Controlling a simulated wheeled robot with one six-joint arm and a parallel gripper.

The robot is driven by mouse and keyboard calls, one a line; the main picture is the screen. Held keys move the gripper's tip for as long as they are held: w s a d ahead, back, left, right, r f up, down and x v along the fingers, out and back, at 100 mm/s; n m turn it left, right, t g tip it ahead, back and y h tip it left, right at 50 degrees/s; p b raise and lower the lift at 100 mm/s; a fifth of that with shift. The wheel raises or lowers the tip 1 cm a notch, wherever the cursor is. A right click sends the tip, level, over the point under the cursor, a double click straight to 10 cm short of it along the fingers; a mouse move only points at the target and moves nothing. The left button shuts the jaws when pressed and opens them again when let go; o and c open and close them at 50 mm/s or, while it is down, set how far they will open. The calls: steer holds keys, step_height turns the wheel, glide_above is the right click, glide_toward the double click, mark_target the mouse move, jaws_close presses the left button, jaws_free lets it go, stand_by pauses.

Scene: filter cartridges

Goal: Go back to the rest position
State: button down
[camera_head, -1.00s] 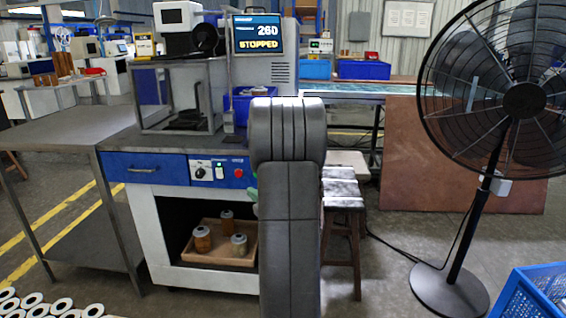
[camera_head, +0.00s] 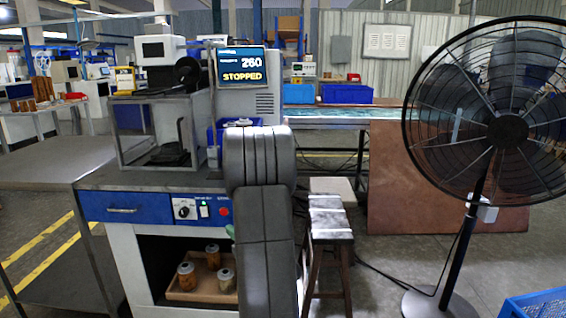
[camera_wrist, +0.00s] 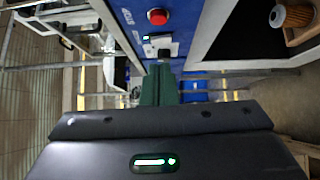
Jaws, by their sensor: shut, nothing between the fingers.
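My gripper (camera_wrist: 158,86) shows in the wrist view as green fingers, shut and empty. It points toward the front of a blue and white machine, with a red button (camera_wrist: 157,16) close by. In the head view my own grey arm stands upright in front of the machine (camera_head: 125,207) and hides most of the gripper. Filter cartridges (camera_head: 213,258) stand in a wooden tray (camera_head: 178,294) on the machine's lower shelf, apart from the gripper. One cartridge (camera_wrist: 292,14) also shows at the upper right in the wrist view.
A display (camera_head: 241,67) reads 260 STOPPED. A wooden stool (camera_head: 328,225) stands just right of my arm. A large black fan (camera_head: 507,131) stands further right, near a blue crate (camera_head: 535,306). A grey table (camera_head: 55,164) is at the left. Open floor lies between stool and fan.

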steer(key=shift+v, duration=1.3)
steer(key=shift+w+a+f, duration=0.1)
steer(key=shift+a, duration=0.05)
